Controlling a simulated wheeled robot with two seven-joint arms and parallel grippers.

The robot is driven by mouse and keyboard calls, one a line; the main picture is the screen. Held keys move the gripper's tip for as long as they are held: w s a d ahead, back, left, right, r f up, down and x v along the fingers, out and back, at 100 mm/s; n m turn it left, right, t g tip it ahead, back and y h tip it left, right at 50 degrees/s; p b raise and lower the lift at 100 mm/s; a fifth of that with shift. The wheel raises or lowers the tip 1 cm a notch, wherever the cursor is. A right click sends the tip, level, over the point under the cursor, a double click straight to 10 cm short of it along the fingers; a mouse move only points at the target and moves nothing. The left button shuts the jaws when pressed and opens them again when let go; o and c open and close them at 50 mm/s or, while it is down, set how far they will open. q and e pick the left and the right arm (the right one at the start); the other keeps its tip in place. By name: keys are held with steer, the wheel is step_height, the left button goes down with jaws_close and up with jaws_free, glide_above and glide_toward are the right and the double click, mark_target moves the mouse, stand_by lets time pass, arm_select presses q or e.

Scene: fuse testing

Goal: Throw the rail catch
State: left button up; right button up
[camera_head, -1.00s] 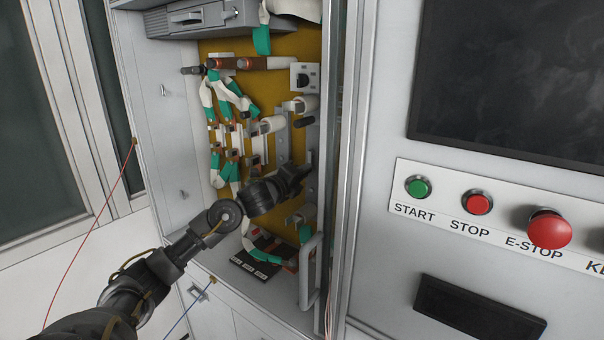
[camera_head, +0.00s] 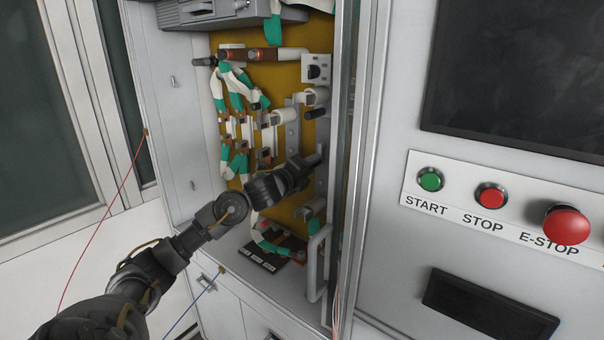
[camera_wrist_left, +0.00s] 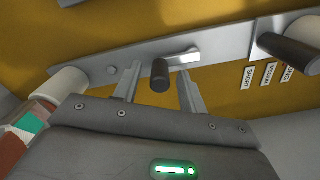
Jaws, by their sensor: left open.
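In the left wrist view, a metal rail (camera_wrist_left: 100,72) crosses the mustard back panel. A small metal lever with a dark round knob (camera_wrist_left: 160,76), which looks like the rail catch, sits on it. My left gripper (camera_wrist_left: 157,90) is open, with one finger on each side of the knob; I cannot tell whether either finger touches it. In the head view, my left gripper (camera_head: 313,161) reaches into the cabinet at the upright rail (camera_head: 320,186), and its arm hides the catch. My right gripper is not in view.
A larger dark handle (camera_wrist_left: 290,52) on the rail and a white cylinder (camera_wrist_left: 62,88) flank my fingers. Fuses with green-and-white ribbons (camera_head: 236,92) crowd the cabinet's back panel. A white grab handle (camera_head: 316,262) and the cabinet frame (camera_head: 350,180) stand close to the right.

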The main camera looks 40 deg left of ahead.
arm_select(q)
steer(key=s+b, duration=0.3)
steer(key=s, duration=0.7)
steer(key=shift+w+d+f, duration=0.1)
steer(key=shift+d, duration=0.1)
